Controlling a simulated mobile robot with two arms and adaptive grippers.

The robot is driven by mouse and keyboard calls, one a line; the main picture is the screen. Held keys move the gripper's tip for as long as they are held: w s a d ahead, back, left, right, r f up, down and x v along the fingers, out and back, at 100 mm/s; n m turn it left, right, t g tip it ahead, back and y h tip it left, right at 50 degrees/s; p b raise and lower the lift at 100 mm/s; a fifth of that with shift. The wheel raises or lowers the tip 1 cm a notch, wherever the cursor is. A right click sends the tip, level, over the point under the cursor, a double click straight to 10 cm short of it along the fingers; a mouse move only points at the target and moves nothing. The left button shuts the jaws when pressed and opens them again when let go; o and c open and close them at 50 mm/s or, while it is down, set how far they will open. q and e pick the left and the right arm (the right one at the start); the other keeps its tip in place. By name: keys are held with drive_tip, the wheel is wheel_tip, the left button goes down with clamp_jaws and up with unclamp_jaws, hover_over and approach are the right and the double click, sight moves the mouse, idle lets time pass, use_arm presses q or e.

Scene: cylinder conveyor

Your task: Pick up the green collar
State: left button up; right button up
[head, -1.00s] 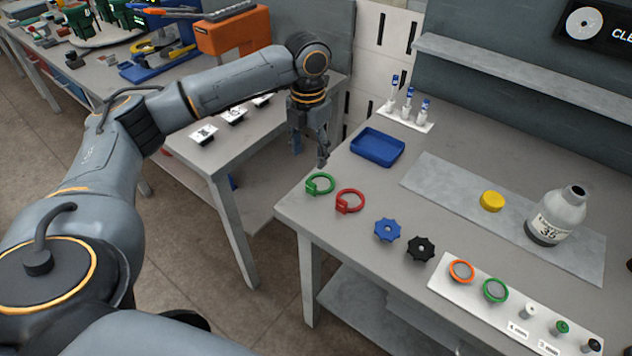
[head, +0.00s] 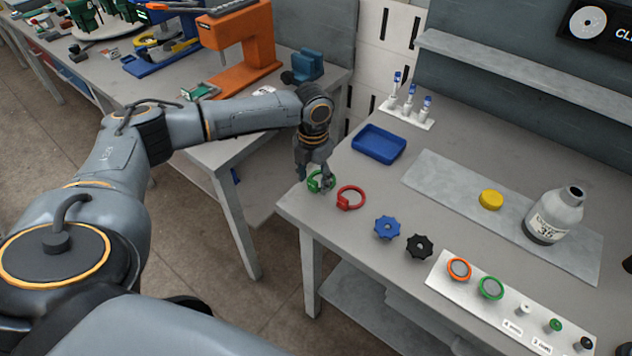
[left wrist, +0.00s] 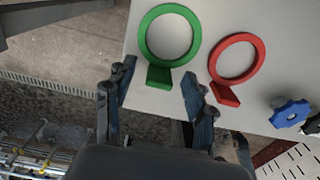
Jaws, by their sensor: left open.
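The green collar (head: 318,183), a ring with a small block tab, lies flat near the left corner of the grey table. My left gripper (head: 314,177) is over it in the head view and partly hides it. In the left wrist view the whole green collar (left wrist: 148,48) shows, its tab pointing toward my open left gripper (left wrist: 158,82). The tab lies between the two fingertips in that picture; I cannot tell whether they touch it. The red collar (head: 349,198) lies just to its right and also shows in the left wrist view (left wrist: 234,60). My right gripper is out of view.
A blue knob (head: 387,228) and a black knob (head: 420,247) lie further right. A blue tray (head: 379,142) stands behind. A yellow cap (head: 490,199) and a bottle (head: 553,215) stand on a grey strip. The table's left edge is close to the gripper.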

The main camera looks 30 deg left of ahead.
use_arm(q)
drive_tip(key=c, duration=1)
drive_tip(key=shift+c, duration=0.2)
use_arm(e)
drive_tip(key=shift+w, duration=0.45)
use_arm(q)
drive_tip(key=shift+r, duration=0.15)
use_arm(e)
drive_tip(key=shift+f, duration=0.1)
